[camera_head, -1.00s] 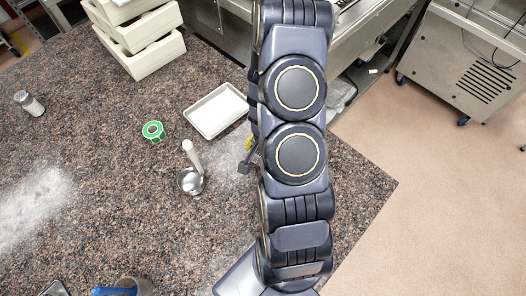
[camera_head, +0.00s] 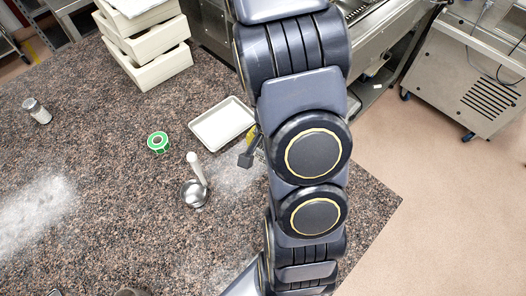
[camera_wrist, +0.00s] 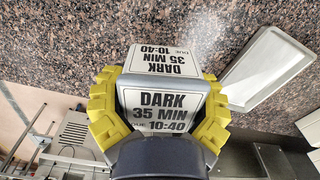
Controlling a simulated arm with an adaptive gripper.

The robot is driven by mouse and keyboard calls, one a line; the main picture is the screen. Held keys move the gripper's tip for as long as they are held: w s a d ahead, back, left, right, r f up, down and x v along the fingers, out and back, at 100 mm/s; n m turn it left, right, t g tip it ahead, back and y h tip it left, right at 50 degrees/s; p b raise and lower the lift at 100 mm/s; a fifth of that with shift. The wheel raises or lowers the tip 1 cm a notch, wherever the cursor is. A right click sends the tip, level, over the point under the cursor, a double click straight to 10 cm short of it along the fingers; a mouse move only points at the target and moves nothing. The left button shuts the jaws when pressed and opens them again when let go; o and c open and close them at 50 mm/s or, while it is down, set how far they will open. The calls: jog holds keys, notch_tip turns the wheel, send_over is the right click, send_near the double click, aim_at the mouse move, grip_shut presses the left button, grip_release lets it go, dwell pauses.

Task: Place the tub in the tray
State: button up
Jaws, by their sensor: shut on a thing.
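The tub (camera_wrist: 162,60) is a pale box with "DARK 35 MIN 10:40" labels, seen in the wrist view. My gripper (camera_wrist: 160,82) has yellow fingers on both sides of it and is shut on it. The tray (camera_head: 222,126) is white, shallow and empty where it shows, left of my arm in the head view. It also shows at the upper right of the wrist view (camera_wrist: 266,66), to the right of and apart from the tub. In the head view my arm hides the tub and most of my gripper.
A green tape roll (camera_head: 158,142) and a metal scoop with a pale handle (camera_head: 196,182) lie left of the tray. A shaker (camera_head: 37,111) stands far left. Stacked cream crates (camera_head: 150,65) stand at the back. Flour (camera_head: 40,210) covers some of the speckled counter.

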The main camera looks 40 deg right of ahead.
jog(key=w+a+r+n, duration=0.4)
jog(key=w+n, duration=0.3)
jog(key=n, duration=0.9)
send_over(224, 125)
jog(key=f, duration=0.5)
jog(key=s+f, duration=0.1)
jog(key=f, duration=0.2)
jog(key=shift+a+f, duration=0.15)
jog(key=shift+f, duration=0.2)
jog(key=shift+w+d+f, duration=0.2)
jog(key=shift+w+f, duration=0.3)
jog(key=shift+f, duration=1.65)
jog(key=shift+f, duration=0.1)
jog(key=o, duration=1.2)
